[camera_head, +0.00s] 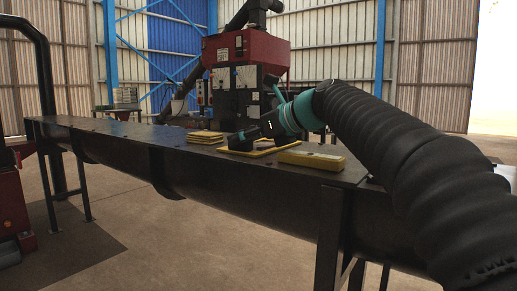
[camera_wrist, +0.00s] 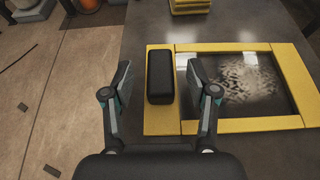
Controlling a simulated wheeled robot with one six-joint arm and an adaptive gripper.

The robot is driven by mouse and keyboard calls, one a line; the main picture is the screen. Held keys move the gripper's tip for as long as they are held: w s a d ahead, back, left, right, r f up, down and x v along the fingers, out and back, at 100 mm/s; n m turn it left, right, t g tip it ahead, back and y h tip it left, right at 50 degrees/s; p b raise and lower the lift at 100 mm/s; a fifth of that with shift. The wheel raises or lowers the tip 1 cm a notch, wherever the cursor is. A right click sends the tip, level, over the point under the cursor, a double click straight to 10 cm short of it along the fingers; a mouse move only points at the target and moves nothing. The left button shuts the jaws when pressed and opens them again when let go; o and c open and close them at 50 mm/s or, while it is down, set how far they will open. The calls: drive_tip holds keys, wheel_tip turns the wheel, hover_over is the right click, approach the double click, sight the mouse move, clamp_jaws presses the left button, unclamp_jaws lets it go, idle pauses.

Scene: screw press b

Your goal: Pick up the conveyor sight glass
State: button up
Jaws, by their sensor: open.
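The conveyor sight glass (camera_wrist: 250,125) lies flat on the dark conveyor top, a yellow frame around a dark, speckled glass pane. A black block (camera_wrist: 160,78), which looks like its handle, sits on the frame's wide left side. In the wrist view my gripper (camera_wrist: 159,85) is open, with one finger to each side of the black block. I cannot tell how far above it the fingertips are. In the head view my gripper (camera_head: 240,140) is low over the sight glass (camera_head: 262,152) and hides part of it.
A yellow stack (camera_head: 206,137) lies to the left on the conveyor top (camera_head: 120,135), and a thicker yellow piece (camera_head: 312,160) lies to the right. A red and dark machine (camera_head: 245,75) stands behind. The conveyor's left stretch is mostly clear. In the wrist view, floor shows left of the edge.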

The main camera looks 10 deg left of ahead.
drive_tip(key=x, duration=0.2)
drive_tip(key=shift+w+a+f, duration=0.1)
drive_tip(key=shift+a+f, duration=0.1)
drive_tip(key=shift+a, duration=0.15)
clamp_jaws()
drive_tip(key=shift+r, duration=0.1)
drive_tip(key=shift+r+p, duration=0.3)
drive_tip(key=shift+r, duration=0.3)
drive_tip(key=r+p, duration=0.1)
drive_tip(key=r, duration=0.1)
drive_tip(key=d+r+p, duration=0.1)
drive_tip(key=r, duration=0.1)
drive_tip(key=shift+w, duration=0.15)
drive_tip(key=w+d+r+p, duration=0.1)
drive_tip(key=d+r+p, duration=0.2)
drive_tip(key=d, duration=0.7)
wheel_tip(320, 180, up, 3)
drive_tip(key=shift+w+d+f, duration=0.1)
drive_tip(key=shift+w+d, duration=0.2)
drive_tip(key=shift+w, duration=0.05)
